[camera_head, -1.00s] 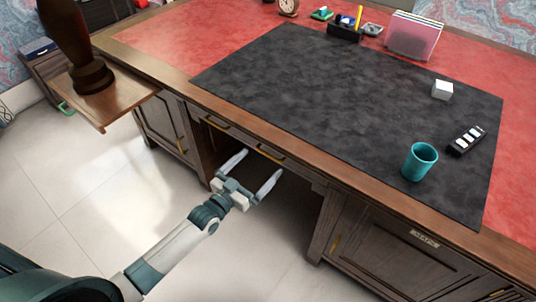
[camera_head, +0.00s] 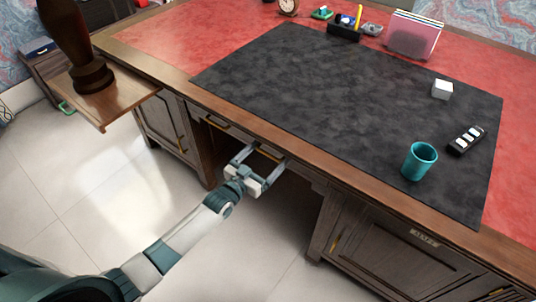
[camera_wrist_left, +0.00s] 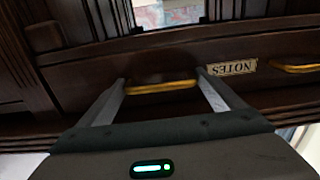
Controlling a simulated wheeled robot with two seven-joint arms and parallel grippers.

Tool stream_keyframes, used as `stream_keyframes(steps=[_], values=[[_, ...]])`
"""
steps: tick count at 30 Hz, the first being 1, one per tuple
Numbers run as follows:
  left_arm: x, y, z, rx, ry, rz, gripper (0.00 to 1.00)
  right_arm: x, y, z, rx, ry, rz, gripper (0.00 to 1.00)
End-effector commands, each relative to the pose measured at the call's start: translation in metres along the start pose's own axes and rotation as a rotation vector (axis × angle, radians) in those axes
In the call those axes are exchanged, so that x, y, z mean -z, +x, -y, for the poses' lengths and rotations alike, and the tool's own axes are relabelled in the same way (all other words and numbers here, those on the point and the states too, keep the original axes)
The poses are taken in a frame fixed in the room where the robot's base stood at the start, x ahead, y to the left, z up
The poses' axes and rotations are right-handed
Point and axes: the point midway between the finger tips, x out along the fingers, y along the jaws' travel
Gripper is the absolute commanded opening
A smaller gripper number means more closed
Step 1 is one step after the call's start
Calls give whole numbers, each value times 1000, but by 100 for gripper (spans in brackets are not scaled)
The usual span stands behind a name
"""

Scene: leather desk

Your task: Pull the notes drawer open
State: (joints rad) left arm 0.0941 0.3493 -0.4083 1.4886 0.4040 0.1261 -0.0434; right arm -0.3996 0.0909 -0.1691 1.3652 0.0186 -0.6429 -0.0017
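The drawer front (camera_wrist_left: 110,68) with a "NOTES" label (camera_wrist_left: 232,68) spans my left wrist view, and the label reads upside down there. The drawer looks closed. A brass bar handle (camera_wrist_left: 161,87) is on it beside the label; the handle also shows under the desk edge in the head view (camera_head: 268,154). My left gripper (camera_head: 264,157) is open at this handle, with one finger on each side of it. In the wrist view the fingers (camera_wrist_left: 161,82) are spread wider than the bar, and I cannot tell whether they touch the drawer front. My right gripper is not in view.
A second brass handle (camera_head: 217,123) is to the left. Below is an open knee space. A side board (camera_head: 112,104) with a dark turned object (camera_head: 91,75) juts out at left. A teal cup (camera_head: 419,161) stands on the black mat (camera_head: 330,100). The floor in front is clear.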

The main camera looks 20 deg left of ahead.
Motion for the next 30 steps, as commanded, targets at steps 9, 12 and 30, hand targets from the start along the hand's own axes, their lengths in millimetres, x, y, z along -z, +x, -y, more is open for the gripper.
stream_keyframes(steps=[9, 12, 30], values=[[1, -8, 0, 0, -1, 1, 48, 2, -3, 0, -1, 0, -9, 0], [2, -17, 0, 0, -1, 1, 48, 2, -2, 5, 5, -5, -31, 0], [2, -156, 0, 0, -2, 5, 48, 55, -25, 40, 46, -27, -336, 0]])
